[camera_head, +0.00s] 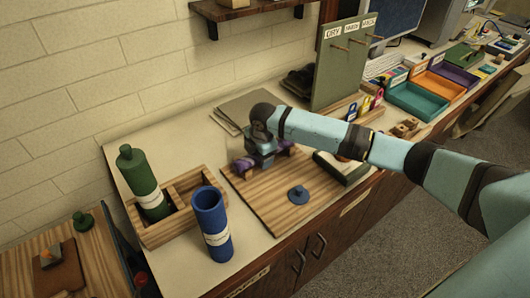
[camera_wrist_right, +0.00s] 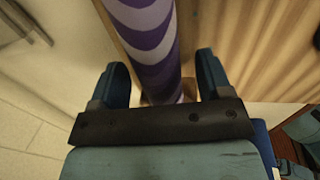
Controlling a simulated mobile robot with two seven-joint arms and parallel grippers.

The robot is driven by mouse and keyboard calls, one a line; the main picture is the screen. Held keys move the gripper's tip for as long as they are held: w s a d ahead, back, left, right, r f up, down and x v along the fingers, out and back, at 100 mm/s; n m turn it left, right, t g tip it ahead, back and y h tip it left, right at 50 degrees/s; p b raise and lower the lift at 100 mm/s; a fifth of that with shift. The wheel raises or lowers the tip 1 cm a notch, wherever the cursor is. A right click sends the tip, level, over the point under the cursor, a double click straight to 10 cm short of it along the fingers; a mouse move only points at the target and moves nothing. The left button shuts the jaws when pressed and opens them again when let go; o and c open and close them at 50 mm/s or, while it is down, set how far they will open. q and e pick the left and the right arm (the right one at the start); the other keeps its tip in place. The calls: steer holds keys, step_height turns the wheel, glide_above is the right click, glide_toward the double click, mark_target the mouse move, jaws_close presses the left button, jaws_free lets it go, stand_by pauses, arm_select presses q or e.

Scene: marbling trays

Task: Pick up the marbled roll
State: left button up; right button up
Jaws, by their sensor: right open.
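The marbled roll (camera_wrist_right: 150,45) has purple and white wavy stripes and lies between the two blue fingers of my right gripper (camera_wrist_right: 162,78) in the right wrist view. The fingers are open, with a visible gap on each side of the roll. In the head view the roll (camera_head: 243,165) lies along the back of a wooden board (camera_head: 262,205), its middle hidden by my right gripper (camera_head: 262,160), which is over it from above. My left gripper is not in view.
A blue knob-like piece (camera_head: 298,194) lies on the board. A blue cylinder (camera_head: 212,228) and a wooden box (camera_head: 160,232) with a green bottle (camera_head: 140,178) stand to the left. A dark-rimmed tray (camera_head: 345,172) is close on the right, and a green upright panel (camera_head: 335,70) stands behind.

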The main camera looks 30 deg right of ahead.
steer(key=shift+c, duration=0.2)
steer(key=c, duration=1)
steer(key=shift+r, duration=0.2)
